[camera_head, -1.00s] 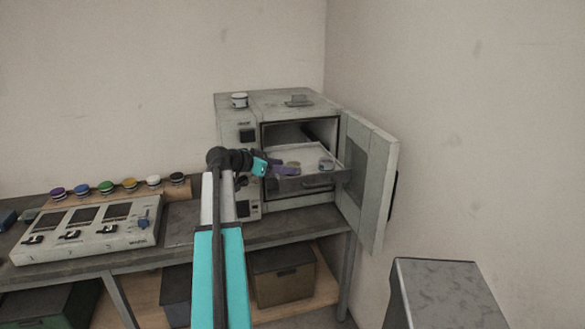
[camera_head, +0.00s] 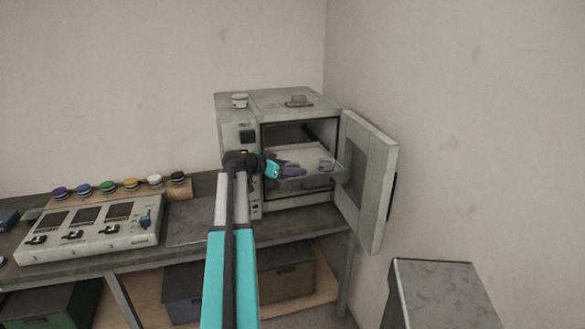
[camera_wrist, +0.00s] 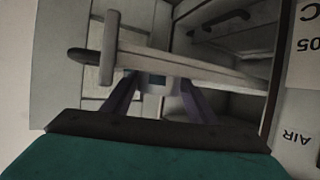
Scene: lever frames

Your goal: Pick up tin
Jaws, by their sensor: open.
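A small pale tin (camera_head: 326,165) with a dark band stands on the right part of the pulled-out oven tray (camera_head: 300,184).
The oven (camera_head: 240,130) stands on the bench with its door (camera_head: 368,180) swung open to the right, close to the tray. A control panel (camera_head: 90,228) and several coloured knobs (camera_head: 107,187) are at the left. A grey box (camera_head: 440,290) stands at the lower right.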

